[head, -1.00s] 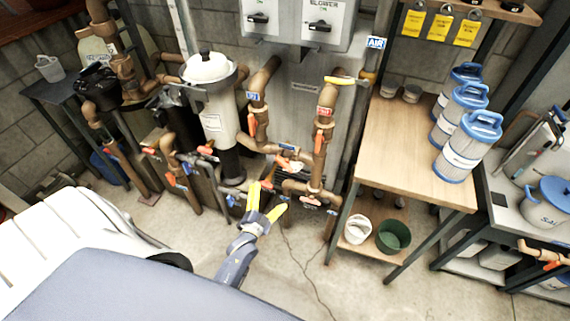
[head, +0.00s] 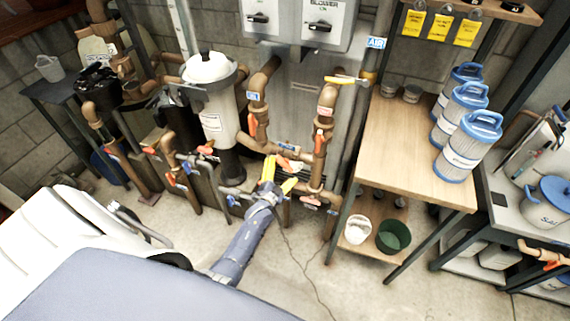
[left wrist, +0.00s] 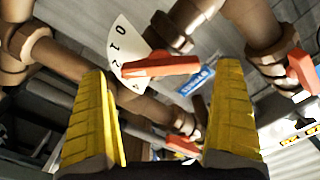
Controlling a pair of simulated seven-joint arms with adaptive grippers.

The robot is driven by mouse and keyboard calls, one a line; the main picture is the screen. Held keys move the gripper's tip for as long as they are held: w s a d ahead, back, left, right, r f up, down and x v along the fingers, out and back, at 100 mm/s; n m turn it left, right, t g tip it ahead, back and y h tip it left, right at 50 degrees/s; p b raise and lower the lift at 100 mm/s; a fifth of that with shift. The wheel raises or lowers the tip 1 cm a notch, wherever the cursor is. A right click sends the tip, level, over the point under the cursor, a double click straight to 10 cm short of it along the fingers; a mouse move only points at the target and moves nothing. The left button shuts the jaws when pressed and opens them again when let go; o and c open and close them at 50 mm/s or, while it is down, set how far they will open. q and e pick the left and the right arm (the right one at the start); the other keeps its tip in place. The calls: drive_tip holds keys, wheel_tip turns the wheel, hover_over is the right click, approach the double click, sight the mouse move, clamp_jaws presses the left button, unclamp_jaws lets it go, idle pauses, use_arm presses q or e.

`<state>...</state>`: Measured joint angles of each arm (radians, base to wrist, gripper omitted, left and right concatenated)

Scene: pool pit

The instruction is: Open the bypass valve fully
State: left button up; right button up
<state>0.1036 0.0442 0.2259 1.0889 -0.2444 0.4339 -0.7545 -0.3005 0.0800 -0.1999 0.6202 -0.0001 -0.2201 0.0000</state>
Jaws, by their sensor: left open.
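The valve with an orange lever (left wrist: 160,66) and a white numbered dial (left wrist: 122,45) sits ahead of my left gripper in the left wrist view. The lever lies roughly level across the dial, covering the part between the 2 and the 4. A blue tag (left wrist: 196,80), partly hidden and not fully readable, is beside it. In the head view the lever (head: 284,161) is on the low brown pipe between two uprights. My left gripper (head: 279,176) is open, its yellow fingers just in front of this valve. The lever shows between the fingers, apparently not gripped. My right gripper is not in view.
Other orange levers stand close by, on the left upright (head: 252,126), right upright (head: 319,144) and low pipes. A white-lidded filter tank (head: 211,100) is to the left. A wooden table (head: 400,150) with blue-topped cartridges stands right. Bare floor (head: 300,265) lies in front.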

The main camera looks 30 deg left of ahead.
sight(284, 165)
use_arm(q)
drive_tip(key=shift+w+a, duration=0.2)
drive_tip(key=shift+w, duration=0.8)
drive_tip(key=shift+w+a, duration=0.15)
drive_tip(key=shift+w, duration=0.8)
drive_tip(key=c, duration=1.1)
drive_tip(key=shift+w+r, duration=0.1)
drive_tip(key=shift+c, duration=0.9)
